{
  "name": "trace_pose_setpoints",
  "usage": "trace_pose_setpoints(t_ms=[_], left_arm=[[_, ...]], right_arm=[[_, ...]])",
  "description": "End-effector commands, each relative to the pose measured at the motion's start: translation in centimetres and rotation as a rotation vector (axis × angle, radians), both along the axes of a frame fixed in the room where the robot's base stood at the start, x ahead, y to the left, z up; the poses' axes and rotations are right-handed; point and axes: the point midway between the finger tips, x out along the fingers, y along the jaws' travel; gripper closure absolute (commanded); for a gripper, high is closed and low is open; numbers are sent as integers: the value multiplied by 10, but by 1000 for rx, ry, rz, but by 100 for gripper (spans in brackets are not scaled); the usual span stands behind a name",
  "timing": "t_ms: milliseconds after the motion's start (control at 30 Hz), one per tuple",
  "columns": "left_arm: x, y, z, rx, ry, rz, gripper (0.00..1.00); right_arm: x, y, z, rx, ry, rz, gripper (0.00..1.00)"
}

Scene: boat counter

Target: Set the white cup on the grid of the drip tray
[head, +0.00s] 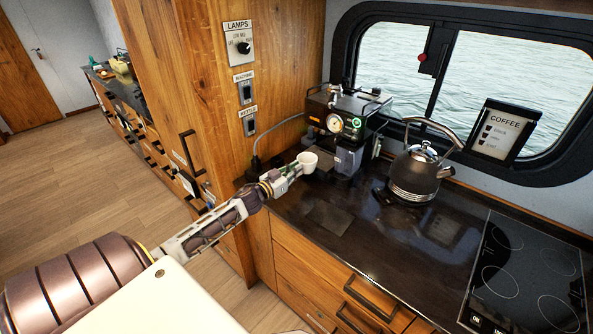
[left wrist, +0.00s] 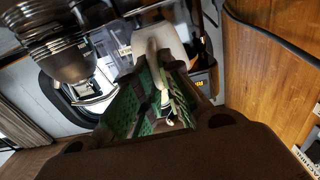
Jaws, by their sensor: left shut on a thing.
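The white cup (head: 307,161) is upright at the front left of the coffee machine (head: 343,112), a little above or at the level of its base. My left gripper (head: 294,171) is shut on the white cup from the left side. In the left wrist view its green-padded fingers (left wrist: 152,98) reach toward a pale surface, probably the cup (left wrist: 172,42). The drip tray grid is dark and mostly hidden behind the cup and gripper. I cannot tell whether the cup touches it. My right gripper is not in view.
A dark kettle (head: 415,172) stands right of the machine. A glass cooktop (head: 527,268) lies at the far right. The dark counter (head: 345,250) is free in front.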

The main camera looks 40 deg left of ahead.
Motion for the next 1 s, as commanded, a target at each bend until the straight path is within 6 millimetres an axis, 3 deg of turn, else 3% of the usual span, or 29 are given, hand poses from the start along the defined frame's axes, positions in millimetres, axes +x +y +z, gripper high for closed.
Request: trace_pose_setpoints(t_ms=[800, 1000], left_arm=[[0, 2, 1, -6, 0, 8, 100], [10, 1, -2, -6, -2, 7, 100]], right_arm=[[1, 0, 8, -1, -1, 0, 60], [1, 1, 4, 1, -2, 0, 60]])
